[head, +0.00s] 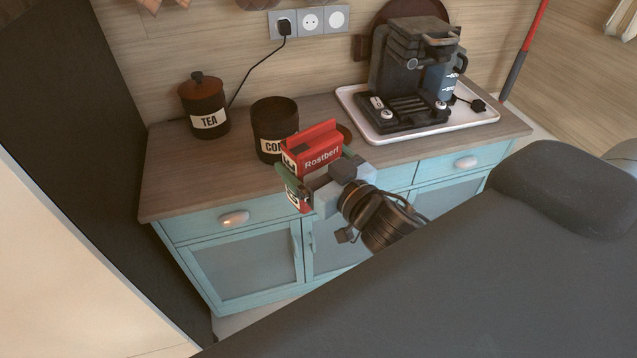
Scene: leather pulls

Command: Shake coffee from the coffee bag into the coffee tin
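The coffee tin (274,116) is a dark, open cylinder with a partly hidden cream label, upright on the counter. The coffee bag (318,150) is red with a green part and the word "Rostbert" on it. My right gripper (318,178), on the arm from the lower right, is shut on the bag. It holds the bag in front and to the right of the tin, over the counter's front edge. The bag overlaps the tin's lower right in this view; I cannot tell whether they touch. My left gripper is not in view.
A lidded tea tin (204,108) stands at the left. A brown round thing (345,134), perhaps a lid, shows partly behind the bag. A coffee machine (412,75) sits on a white tray (440,129) at the right. The counter's left front (190,180) is clear.

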